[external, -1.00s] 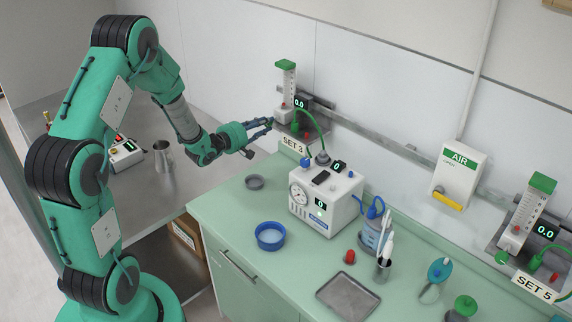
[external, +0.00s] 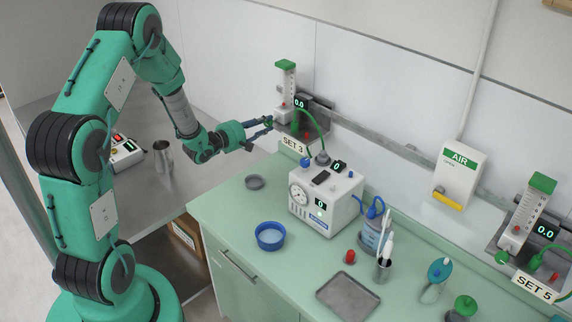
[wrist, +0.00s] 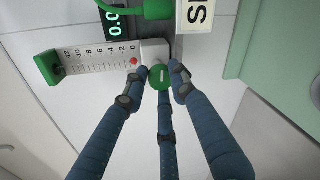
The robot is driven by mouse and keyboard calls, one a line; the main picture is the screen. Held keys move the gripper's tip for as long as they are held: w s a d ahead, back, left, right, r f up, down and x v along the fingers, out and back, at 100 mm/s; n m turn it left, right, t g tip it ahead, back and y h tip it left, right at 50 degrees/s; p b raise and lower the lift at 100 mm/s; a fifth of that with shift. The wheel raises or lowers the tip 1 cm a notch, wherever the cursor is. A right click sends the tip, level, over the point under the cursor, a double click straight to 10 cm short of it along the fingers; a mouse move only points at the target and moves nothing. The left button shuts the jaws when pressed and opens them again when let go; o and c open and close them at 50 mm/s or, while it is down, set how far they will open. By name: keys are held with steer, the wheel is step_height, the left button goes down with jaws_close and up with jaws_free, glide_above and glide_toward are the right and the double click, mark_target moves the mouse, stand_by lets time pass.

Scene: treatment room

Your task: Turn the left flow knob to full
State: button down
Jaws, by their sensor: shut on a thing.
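The left flow meter (external: 285,80) is a clear scaled tube with a green cap, mounted on the wall rail above the SET 3 label (external: 293,144). It also shows sideways in the wrist view (wrist: 95,59), with a red ball at the 0 end of the scale. Its display (external: 300,103) reads 0.0. Its green flow knob (wrist: 161,76) sits at the tube's base. My gripper (external: 268,123) has its blue-grey fingers around this knob, seen between the fingertips in the wrist view. It is shut on the knob; finger contact is partly hidden.
A white pump unit (external: 325,200) stands on the green counter below, near a blue dish (external: 270,237). A green hose (external: 318,125) curves down beside the meter. Another flow meter (external: 527,215), labelled SET 5, is at right.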

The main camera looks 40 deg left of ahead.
steer(key=c, duration=1.4)
jaws_free()
steer(key=s+r, duration=0.1)
steer(key=s, duration=1.1)
steer(key=shift+r, duration=0.2)
steer(key=shift+d, duration=0.1)
